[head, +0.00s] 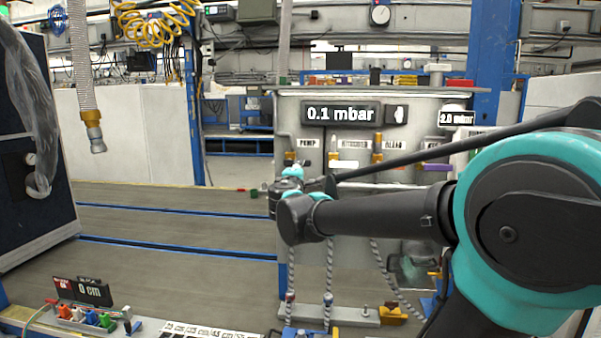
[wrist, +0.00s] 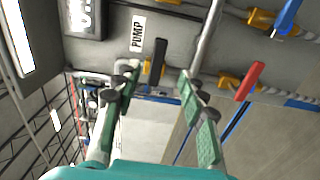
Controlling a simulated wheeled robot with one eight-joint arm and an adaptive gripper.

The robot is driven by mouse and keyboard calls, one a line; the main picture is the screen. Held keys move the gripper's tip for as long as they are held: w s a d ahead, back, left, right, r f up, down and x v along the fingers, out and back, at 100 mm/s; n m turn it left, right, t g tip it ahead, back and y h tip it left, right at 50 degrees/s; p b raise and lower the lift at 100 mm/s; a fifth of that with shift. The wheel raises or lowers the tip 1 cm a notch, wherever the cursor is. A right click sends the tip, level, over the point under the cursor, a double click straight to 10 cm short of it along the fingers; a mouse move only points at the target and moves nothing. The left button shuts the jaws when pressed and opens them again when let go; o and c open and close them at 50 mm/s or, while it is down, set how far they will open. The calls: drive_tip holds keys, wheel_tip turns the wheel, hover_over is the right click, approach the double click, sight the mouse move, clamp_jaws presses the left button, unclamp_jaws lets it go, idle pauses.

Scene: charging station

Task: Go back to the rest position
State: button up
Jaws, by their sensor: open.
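My gripper (wrist: 157,80) is open in the wrist view, its two green-padded fingers spread apart with nothing between them. In the head view my arm reaches in from the right, and its wrist is in front of the grey charging panel (head: 290,120); the fingers are mostly hidden there. In the wrist view the PUMP label (wrist: 138,33) and a yellow valve fitting (wrist: 155,68) are just beyond the fingertips. I cannot tell the exact gap to the panel.
The panel carries a 0.1 mbar display (head: 340,114) and hoses (head: 328,262) hanging below. The wrist view shows a red handle (wrist: 249,80) and a blue handle (wrist: 286,16). Coloured valves (head: 90,318) sit at lower left. A hanging hose (head: 82,75) is at upper left.

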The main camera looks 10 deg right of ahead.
drive_tip(key=s+d+f+m+g, duration=0.4)
drive_tip(key=s+d+f+m, duration=0.15)
drive_tip(key=f, duration=0.55)
drive_tip(key=s+d+f+m+g, duration=0.45)
drive_tip(key=s+f, duration=0.25)
drive_tip(key=f, duration=0.4)
drive_tip(key=s+a+f+m+g+y, duration=0.2)
drive_tip(key=s+a+f, duration=0.1)
drive_tip(key=s+f, duration=0.5)
drive_tip(key=s+a+f+m+g+y, duration=0.2)
drive_tip(key=s+a+f+y, duration=0.1)
drive_tip(key=s+f, duration=0.5)
drive_tip(key=shift+s+a+f+y, duration=0.15)
drive_tip(key=shift+a+f+y, duration=0.15)
drive_tip(key=shift+a+f, duration=0.2)
